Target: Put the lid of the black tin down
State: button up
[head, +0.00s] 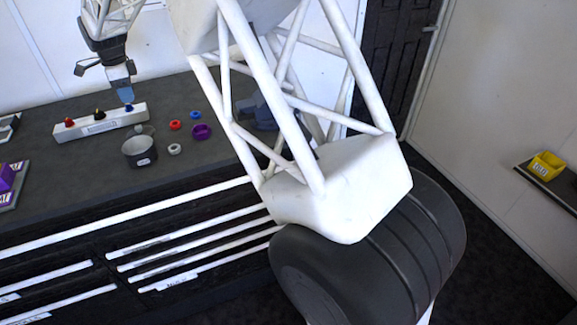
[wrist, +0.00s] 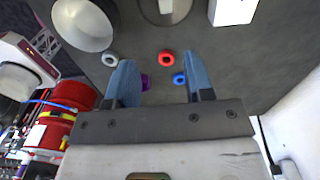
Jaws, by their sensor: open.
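The black tin (head: 140,152) stands on the dark bench with a pale label on its side. In the wrist view the tin (wrist: 83,24) is open at the top, with a pale inside. A round dark disc with a pale rim and a light piece across its middle, which looks like the lid (wrist: 165,10), lies apart from the tin, cut by the picture's top edge. In the head view it is mostly hidden behind the tin. My gripper (wrist: 158,80) is open and empty, fingers apart. In the head view my gripper (head: 127,97) hangs above the bench behind the tin.
A white block (head: 100,123) with coloured cones stands behind the tin. Red (head: 175,125), blue (head: 195,115), purple (head: 201,131) and grey (head: 175,149) rings lie to its right. Red containers (wrist: 68,105) show at the wrist view's left.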

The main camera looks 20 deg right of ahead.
jog(key=s+d+r+n+t, duration=0.1)
jog(key=s+d+r+n, duration=0.35)
jog(key=s+d, duration=0.6)
jog(key=s+d+r+n, duration=0.4)
jog(key=s+d+r, duration=0.3)
jog(key=s, duration=0.6)
jog(key=s+d+f+n, duration=0.2)
jog(key=s+d+n, duration=0.1)
jog(key=s, duration=0.7)
jog(key=s+d+f+n+t, duration=0.1)
jog(key=s+d, duration=0.4)
jog(key=s, duration=0.6)
jog(key=s+d+f+n, duration=0.4)
jog(key=s+n, duration=0.1)
jog(key=s, duration=0.5)
jog(key=shift+s+t, duration=0.2)
jog(key=shift+t, duration=0.1)
